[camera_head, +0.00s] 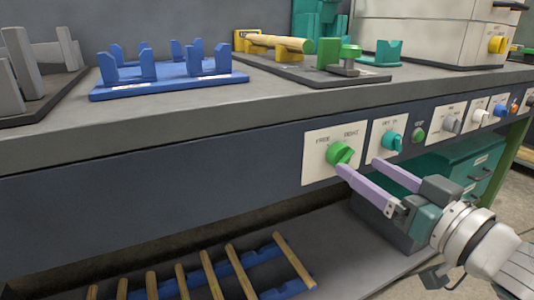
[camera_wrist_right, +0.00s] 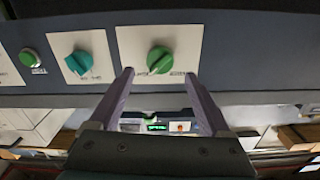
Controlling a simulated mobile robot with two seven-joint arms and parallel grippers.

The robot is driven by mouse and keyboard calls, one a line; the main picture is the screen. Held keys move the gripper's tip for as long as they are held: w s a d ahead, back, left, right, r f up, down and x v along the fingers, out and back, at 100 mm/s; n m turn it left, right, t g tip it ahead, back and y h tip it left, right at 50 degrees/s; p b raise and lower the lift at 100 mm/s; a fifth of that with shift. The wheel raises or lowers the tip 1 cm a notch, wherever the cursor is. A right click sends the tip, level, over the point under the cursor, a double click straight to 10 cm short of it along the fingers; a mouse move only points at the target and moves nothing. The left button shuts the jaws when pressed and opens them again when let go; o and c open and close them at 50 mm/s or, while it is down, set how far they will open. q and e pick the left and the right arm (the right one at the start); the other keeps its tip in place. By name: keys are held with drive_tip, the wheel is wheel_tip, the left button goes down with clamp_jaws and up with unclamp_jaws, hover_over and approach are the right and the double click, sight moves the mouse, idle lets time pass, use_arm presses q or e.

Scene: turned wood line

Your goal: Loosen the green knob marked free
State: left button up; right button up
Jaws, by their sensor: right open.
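The green knob (camera_head: 339,152) sits on a white plate (camera_head: 318,170) on the dark front panel of the bench. The plate reads FREE at the left; the word at the right is hard to read. My right gripper (camera_head: 359,166) is open in front of the plate, its two lilac fingers pointing at the panel. In the head view one fingertip overlaps the knob's lower edge. In the right wrist view the knob (camera_wrist_right: 160,60) lies ahead, in line with the gap between the fingers (camera_wrist_right: 159,74). I cannot tell whether they touch. My left gripper is not in view.
A teal knob (camera_head: 392,141) is on the adjacent plate, then a green button (camera_head: 418,135) and several more controls. Blue racks (camera_head: 165,82) and a fixture holding a turned wood piece (camera_head: 275,44) stand on the bench. Wooden rods (camera_head: 210,272) lie on a lower shelf.

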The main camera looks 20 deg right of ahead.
sight(349, 159)
drive_tip(key=shift+w+a+b, duration=0.15)
drive_tip(key=shift+w+b, duration=0.3)
drive_tip(key=shift+w, duration=1.85)
drive_tip(key=shift+c, duration=0.3)
clamp_jaws()
